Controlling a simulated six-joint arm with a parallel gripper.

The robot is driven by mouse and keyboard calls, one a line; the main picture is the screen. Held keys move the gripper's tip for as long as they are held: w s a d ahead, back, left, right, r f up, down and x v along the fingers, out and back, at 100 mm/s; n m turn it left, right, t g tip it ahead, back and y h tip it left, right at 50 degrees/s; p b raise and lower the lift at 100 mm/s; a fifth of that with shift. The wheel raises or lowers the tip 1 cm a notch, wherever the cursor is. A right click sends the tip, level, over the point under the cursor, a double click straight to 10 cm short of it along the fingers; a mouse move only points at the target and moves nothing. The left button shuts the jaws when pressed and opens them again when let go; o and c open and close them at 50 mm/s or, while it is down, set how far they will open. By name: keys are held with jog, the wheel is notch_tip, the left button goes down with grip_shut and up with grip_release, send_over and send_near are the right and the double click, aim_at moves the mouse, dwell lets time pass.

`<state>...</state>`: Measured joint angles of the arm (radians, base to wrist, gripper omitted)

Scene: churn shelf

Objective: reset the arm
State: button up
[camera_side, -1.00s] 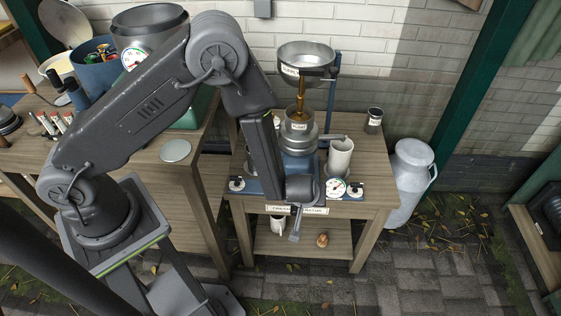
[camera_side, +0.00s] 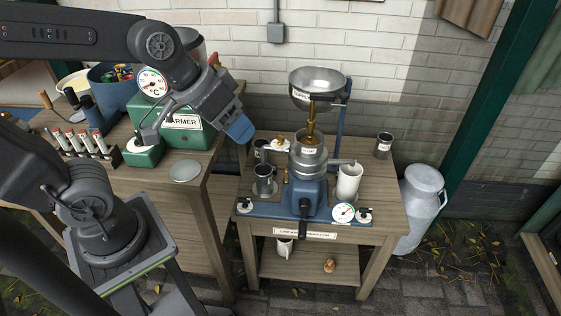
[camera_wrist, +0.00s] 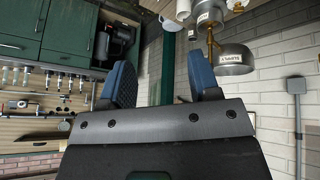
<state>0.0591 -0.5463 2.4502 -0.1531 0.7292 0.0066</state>
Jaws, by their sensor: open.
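My gripper (camera_side: 240,130) is raised in the side view, in the gap between the green warmer and the cream separator, above table height. In the wrist view my gripper (camera_wrist: 160,88) shows two blue fingers standing apart with nothing between them. The cream separator (camera_side: 308,165) stands on its wooden table with a metal supply bowl (camera_side: 318,85) above it. The supply bowl also shows upside down in the wrist view (camera_wrist: 233,62). The green warmer (camera_side: 185,130) with a dial stands on the left bench.
A white mug (camera_side: 348,182) and a dark metal cup (camera_side: 264,185) stand at the separator's sides. A labelled dark canister (camera_side: 383,145) is at the table's back right. A milk can (camera_side: 420,205) stands on the floor. A pale disc (camera_side: 186,171) lies on the left bench.

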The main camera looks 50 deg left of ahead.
jog(key=shift+y, duration=0.8)
jog(key=s+a, duration=0.2)
jog(key=s, duration=0.1)
jog(key=s+a, duration=0.1)
jog(key=s, duration=0.1)
jog(key=shift+a+r, duration=0.1)
jog(key=shift+r, duration=0.1)
